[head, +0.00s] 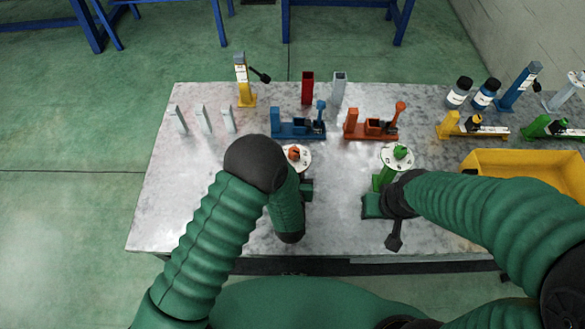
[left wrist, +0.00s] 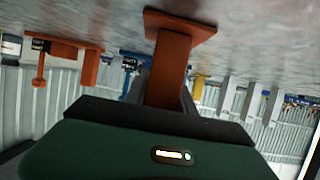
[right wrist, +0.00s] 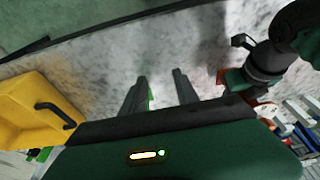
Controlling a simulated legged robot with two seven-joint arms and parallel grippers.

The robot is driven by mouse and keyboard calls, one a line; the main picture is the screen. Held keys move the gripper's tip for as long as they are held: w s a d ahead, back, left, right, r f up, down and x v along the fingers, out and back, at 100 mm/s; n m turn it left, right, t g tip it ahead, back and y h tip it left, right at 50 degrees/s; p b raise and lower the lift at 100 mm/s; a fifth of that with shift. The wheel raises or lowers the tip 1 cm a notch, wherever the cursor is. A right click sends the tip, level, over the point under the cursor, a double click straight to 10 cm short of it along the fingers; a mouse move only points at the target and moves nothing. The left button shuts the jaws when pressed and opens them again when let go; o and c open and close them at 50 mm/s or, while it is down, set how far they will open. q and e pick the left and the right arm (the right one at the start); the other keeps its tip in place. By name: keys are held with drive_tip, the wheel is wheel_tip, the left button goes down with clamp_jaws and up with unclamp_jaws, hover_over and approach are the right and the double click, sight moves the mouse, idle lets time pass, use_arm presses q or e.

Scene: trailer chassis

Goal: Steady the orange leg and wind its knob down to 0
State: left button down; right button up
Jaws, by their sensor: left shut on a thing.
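The orange leg shows in the left wrist view (left wrist: 173,62) as a post with a square foot. In the head view its orange knob (head: 294,153) tops a white dial (head: 304,160), partly covered by my left arm; the dial reading is too small to tell. My left gripper (left wrist: 165,92) is shut on the orange post. My right gripper (right wrist: 160,75) has its fingers apart over the table, with only a green sliver showing beside one finger. In the head view my right wrist is beside the green leg, right of the orange one.
The green leg has a green knob (head: 401,152) on a white dial. A yellow bin (head: 510,160) stands at the right. Blue (head: 297,129) and red-orange (head: 370,130) fixtures stand behind the legs. The tabletop (head: 335,215) between my wrists is clear.

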sight(302, 165)
idle(0.4)
drive_tip(key=shift+o, duration=1.9)
drive_tip(key=w+f+n+t, duration=0.2)
drive_tip(key=w+n+t, duration=0.1)
drive_tip(key=w, duration=0.7)
drive_tip(key=shift+d+f+t, duration=0.35)
drive_tip(key=shift+d+t, duration=0.05)
drive_tip(key=shift+t, duration=0.2)
drive_tip(key=w+a+n+t+y, duration=0.45)
drive_tip(key=a+n+y, duration=0.2)
drive_tip(key=a, duration=0.25)
drive_tip(key=s+a+r+y, duration=0.3)
drive_tip(key=a+r+y, duration=0.15)
drive_tip(key=y, duration=0.25)
drive_tip(key=shift+n+t, duration=0.25)
drive_tip(key=shift+n, duration=0.1)
drive_tip(key=x, duration=0.8)
drive_tip(key=f+x, duration=0.1)
drive_tip(key=x, duration=0.2)
drive_tip(key=shift+a, duration=0.5)
drive_tip(key=shift+w+d, duration=0.1)
clamp_jaws()
